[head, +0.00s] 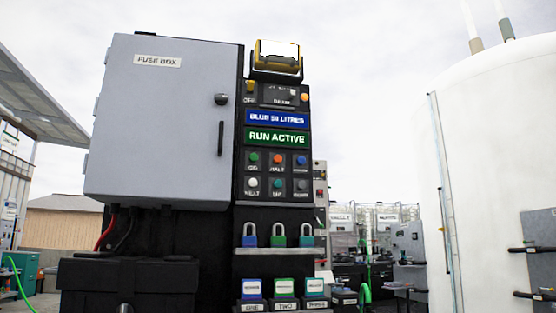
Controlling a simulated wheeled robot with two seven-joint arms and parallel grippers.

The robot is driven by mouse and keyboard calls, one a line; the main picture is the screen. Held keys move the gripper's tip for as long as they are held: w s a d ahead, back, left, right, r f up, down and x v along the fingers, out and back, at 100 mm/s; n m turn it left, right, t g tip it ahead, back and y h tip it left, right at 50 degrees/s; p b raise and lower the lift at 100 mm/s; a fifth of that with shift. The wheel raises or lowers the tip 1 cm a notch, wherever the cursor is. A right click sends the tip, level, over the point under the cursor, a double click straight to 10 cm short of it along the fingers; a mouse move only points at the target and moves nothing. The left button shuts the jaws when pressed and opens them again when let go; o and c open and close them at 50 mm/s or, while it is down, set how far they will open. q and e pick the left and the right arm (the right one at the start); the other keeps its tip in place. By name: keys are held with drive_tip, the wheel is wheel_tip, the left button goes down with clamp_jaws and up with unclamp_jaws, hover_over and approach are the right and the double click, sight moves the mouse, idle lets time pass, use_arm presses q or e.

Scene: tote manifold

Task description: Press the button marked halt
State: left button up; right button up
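A black control panel holds two rows of three round buttons. The top row has a green button (254,157), an orange-red button (277,159) and a blue button (300,160). The bottom row has a white button (252,183), a teal button (278,183) and a dark grey button (301,185). Small labels sit under the buttons, but they are too blurred to tell surely which one reads halt. Neither of my grippers is in view.
A grey fuse box (165,105) with a dark handle stands left of the panel. Signs above the buttons read BLUE 50 LITRES (276,118) and RUN ACTIVE (277,138). Padlocks (278,236) stand on a shelf below. A large white tank (490,160) is at right.

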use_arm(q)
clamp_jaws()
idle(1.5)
